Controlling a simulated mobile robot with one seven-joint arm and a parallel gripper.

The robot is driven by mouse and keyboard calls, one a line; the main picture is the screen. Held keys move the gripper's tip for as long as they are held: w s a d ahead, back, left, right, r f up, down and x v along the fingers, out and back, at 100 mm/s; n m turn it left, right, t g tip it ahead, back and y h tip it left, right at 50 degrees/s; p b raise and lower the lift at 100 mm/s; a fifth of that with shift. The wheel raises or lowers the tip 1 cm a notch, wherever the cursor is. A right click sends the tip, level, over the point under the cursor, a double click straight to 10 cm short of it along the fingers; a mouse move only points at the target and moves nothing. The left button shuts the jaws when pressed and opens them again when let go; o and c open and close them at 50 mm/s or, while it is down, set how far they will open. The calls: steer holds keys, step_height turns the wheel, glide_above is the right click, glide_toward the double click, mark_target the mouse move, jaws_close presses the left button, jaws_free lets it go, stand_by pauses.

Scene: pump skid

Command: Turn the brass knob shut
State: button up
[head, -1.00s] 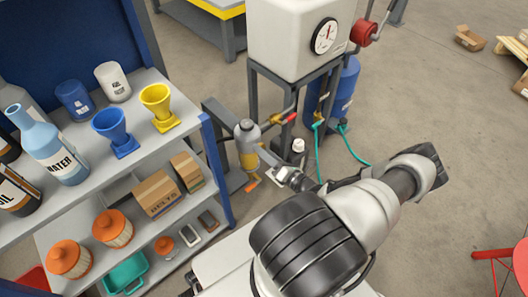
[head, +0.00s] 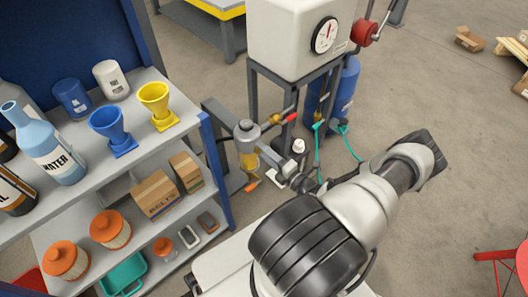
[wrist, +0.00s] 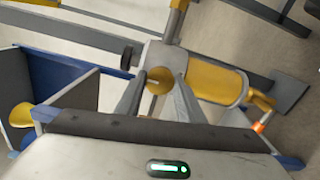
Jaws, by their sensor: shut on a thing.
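The brass knob (wrist: 159,80) is a round yellow disc with a slot on the grey block of a filter unit, in the middle of the wrist view. My gripper (wrist: 159,84) is shut on the knob, one finger on each side of it. The filter's yellow bowl (wrist: 216,83) is to the right of the knob. In the head view the filter unit (head: 247,155) stands beside the shelf, with my gripper (head: 266,177) at its lower right. The knob cannot be made out in the head view.
A small orange-tipped valve lever (wrist: 259,127) is just right of the bowl. The blue-sided shelf (head: 213,165) with bottles, funnels and boxes stands close on the left. A white tank (head: 285,40) on a frame and a blue drum (head: 346,85) with green hoses stand behind.

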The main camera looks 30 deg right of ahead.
stand_by(0.3)
steer(key=o, duration=1.1)
steer(key=shift+c, duration=0.2)
steer(key=shift+s, duration=0.1)
steer(key=s+d+p, duration=0.2)
steer(key=s, duration=1.5)
steer(key=shift+d, duration=0.2)
